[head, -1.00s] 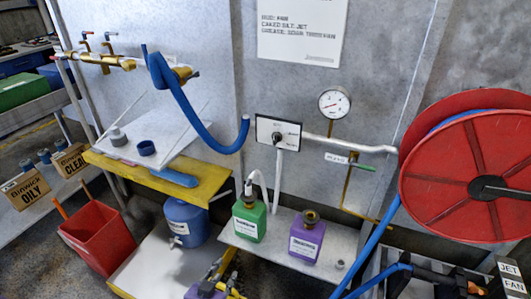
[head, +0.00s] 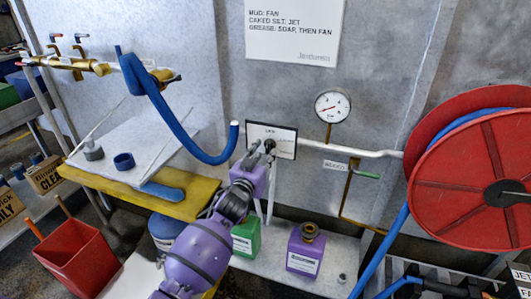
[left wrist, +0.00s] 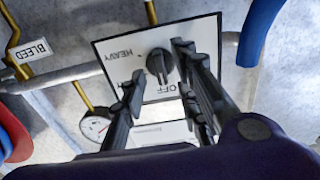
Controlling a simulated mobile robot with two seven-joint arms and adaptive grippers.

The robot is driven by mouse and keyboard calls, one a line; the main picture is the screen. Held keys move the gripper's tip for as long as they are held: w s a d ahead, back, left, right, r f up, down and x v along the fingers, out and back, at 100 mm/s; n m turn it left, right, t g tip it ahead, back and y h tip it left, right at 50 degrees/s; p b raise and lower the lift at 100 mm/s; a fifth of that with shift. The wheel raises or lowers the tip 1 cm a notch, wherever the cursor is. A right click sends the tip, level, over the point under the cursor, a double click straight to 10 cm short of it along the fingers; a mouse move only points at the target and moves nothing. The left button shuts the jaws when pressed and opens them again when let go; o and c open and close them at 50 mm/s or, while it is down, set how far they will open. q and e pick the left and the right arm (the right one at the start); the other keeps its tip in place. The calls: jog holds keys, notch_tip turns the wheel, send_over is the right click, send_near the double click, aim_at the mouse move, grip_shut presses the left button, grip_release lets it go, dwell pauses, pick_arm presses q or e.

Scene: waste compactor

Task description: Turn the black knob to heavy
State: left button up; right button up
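The black knob (left wrist: 158,66) sits on a white, black-edged panel (left wrist: 100,58) on the wall, with OFF and HEAVY printed beside it. The knob's ridge appears to line up roughly with OFF. In the head view the panel (head: 286,136) is partly covered by my purple left gripper (head: 262,147), which hides most of the knob. In the left wrist view my left gripper (left wrist: 159,63) is open, its black fingers on either side of the knob. I cannot tell whether they touch it. My right gripper is not in view.
A pressure gauge (head: 332,105) and a green-handled bleed valve (head: 368,175) are right of the panel. A blue hose (head: 190,145) hangs close on its left. A green bottle (head: 246,236) and a purple bottle (head: 306,248) stand on the shelf below. A red hose reel (head: 470,170) is farther right.

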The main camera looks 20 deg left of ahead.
pick_arm(q)
jog(key=shift+w, duration=0.8)
jog(key=shift+c, duration=1)
grip_shut()
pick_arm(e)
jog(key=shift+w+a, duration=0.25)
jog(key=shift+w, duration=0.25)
